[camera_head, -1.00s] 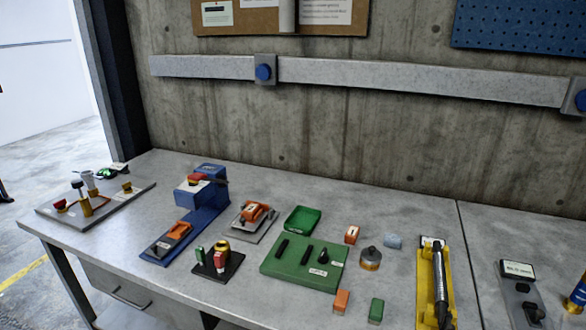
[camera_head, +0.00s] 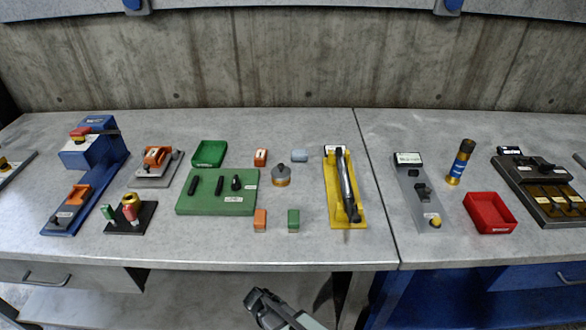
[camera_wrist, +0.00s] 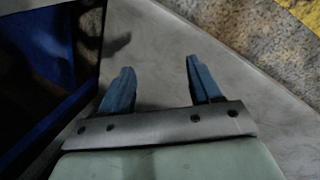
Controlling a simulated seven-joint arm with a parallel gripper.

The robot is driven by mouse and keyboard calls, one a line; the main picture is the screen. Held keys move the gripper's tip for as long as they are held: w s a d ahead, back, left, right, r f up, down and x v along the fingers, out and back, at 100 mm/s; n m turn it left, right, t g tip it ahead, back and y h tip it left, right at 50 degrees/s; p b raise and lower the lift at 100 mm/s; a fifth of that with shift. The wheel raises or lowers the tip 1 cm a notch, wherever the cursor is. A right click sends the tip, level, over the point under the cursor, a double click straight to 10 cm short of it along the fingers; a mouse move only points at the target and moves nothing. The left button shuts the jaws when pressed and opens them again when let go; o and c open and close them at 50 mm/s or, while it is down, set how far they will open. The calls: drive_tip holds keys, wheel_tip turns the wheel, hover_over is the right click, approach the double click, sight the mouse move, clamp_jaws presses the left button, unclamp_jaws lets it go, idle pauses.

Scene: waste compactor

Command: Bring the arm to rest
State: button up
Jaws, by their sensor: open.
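My gripper (camera_wrist: 160,85) shows in the wrist view with its two blue fingers spread apart and nothing between them. It points down at a grey surface. In the head view part of my arm (camera_head: 275,308) shows at the bottom middle, below the front edge of the workbench (camera_head: 290,248) and clear of everything on it. The fingertips cannot be made out in the head view.
On the bench stand a blue compactor-like device (camera_head: 90,150), a green board (camera_head: 215,203), a yellow holder (camera_head: 333,180), a red tray (camera_head: 490,213), a green tray (camera_head: 209,153) and several small blocks. A blue cabinet (camera_head: 430,290) is below right. The bench's front strip is mostly clear.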

drive_tip(key=s+d+f+m+g, duration=0.1)
drive_tip(key=s+d+m+g, duration=0.1)
drive_tip(key=s+d, duration=0.45)
drive_tip(key=s+d+f+m+g, duration=0.2)
drive_tip(key=s+d+g, duration=0.1)
drive_tip(key=d, duration=0.6)
drive_tip(key=s+d+m+g+y, duration=0.3)
drive_tip(key=s+d, duration=0.4)
drive_tip(key=s, duration=0.5)
drive_tip(key=shift+r+g, duration=0.15)
drive_tip(key=shift+g, duration=0.25)
